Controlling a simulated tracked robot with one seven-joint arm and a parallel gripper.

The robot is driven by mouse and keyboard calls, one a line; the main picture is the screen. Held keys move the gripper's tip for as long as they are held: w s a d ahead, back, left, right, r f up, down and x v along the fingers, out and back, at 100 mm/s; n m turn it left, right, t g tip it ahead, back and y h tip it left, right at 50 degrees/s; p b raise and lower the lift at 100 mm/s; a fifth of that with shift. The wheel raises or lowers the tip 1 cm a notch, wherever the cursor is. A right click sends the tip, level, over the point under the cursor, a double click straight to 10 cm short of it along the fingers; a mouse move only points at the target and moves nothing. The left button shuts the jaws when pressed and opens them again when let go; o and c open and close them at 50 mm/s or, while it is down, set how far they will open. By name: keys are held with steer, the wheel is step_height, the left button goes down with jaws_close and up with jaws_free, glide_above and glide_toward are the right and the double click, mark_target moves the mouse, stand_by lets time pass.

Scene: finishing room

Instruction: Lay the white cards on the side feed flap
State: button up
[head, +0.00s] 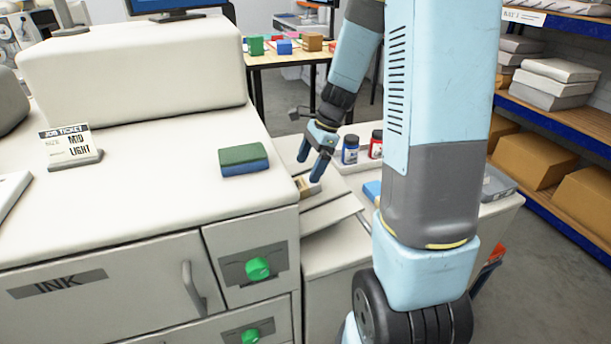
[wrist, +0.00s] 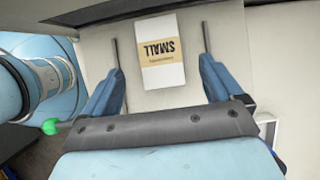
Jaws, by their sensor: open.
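The white cards (wrist: 174,70) are a small white pack with a tan band marked SMALL. They lie flat on a pale surface in the wrist view. In the head view the pack (head: 308,186) shows small and partly hidden on the pale side feed flap (head: 332,214), beside the white machine. My gripper (head: 310,163) points down just above the pack. In the wrist view its two fingers (wrist: 159,40) are apart, one on each side of the pack, with gaps visible. Nothing is clamped between them. Exact finger height above the surface cannot be told.
A green and blue block (head: 244,160) sits on the white machine top, left of my gripper. A blue-labelled jar (head: 350,150) and a red jar (head: 376,144) stand close on the right. A job ticket (head: 68,145) reads MID and LIGHT.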

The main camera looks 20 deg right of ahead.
steer(key=v, duration=0.7)
steer(key=s+a+r+n+t+h, duration=0.2)
steer(key=s+r+n, duration=0.5)
steer(key=s+n, duration=0.2)
steer(key=s+a+r+n+t+h, duration=0.2)
steer(key=s+r+n, duration=0.5)
steer(key=s, duration=0.5)
steer(key=shift+n+t+h, duration=0.3)
steer(key=shift+n+t, duration=0.5)
steer(key=shift+n, duration=0.2)
steer(key=shift+a, duration=0.15)
